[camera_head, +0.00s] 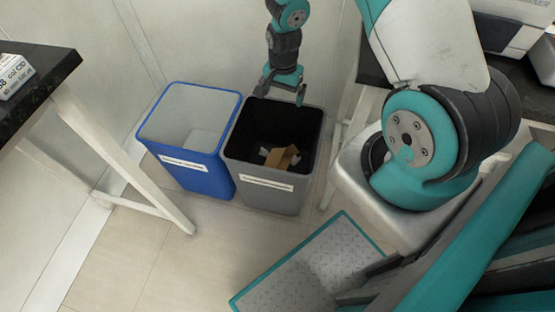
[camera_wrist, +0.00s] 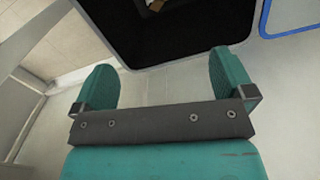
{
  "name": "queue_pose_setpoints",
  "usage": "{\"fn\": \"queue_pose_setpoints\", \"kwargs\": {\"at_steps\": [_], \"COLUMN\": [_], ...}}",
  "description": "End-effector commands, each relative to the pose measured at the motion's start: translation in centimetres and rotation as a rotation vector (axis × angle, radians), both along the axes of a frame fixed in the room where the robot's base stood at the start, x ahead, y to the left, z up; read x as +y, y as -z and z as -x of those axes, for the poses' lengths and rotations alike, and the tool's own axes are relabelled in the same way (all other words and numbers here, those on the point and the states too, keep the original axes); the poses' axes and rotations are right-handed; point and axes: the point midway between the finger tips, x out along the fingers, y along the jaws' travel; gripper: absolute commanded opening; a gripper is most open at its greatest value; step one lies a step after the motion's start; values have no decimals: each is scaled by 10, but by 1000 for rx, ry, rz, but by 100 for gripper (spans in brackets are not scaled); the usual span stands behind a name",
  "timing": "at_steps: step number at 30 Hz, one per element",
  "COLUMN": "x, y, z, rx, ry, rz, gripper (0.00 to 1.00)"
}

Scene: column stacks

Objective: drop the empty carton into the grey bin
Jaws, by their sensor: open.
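The grey bin (camera_head: 266,180) stands on the floor in the head view, and its dark inside (camera_wrist: 179,38) fills the top middle of the wrist view. A brown carton (camera_head: 284,156) lies tilted inside the bin among paler scraps. A small brown piece of it shows at the top edge of the wrist view (camera_wrist: 156,5). My gripper (camera_head: 281,92) is above the far rim of the grey bin in the head view. In the wrist view its two teal fingers (camera_wrist: 164,92) stand wide apart with nothing between them.
A blue bin (camera_head: 190,172) stands left of the grey bin. A dark-topped table (camera_head: 50,66) with a white box (camera_head: 12,76) is at the left. A dark bench with equipment (camera_head: 515,25) is at the upper right. The floor in front of the bins (camera_head: 215,240) is clear.

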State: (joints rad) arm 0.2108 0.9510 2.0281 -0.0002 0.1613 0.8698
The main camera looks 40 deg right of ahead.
Motion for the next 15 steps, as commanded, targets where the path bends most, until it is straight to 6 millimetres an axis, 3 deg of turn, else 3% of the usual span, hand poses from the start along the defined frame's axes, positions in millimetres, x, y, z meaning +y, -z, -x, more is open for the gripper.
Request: {"fn": "queue_pose_setpoints", "kwargs": {"at_steps": [1,6,15], "x": [0,0,0], "y": [-13,-35,-43], "z": [0,0,1], "rx": [-1,0,3], "ry": [0,0,-1], "rz": [0,0,-1], "gripper": [100,100,100]}}
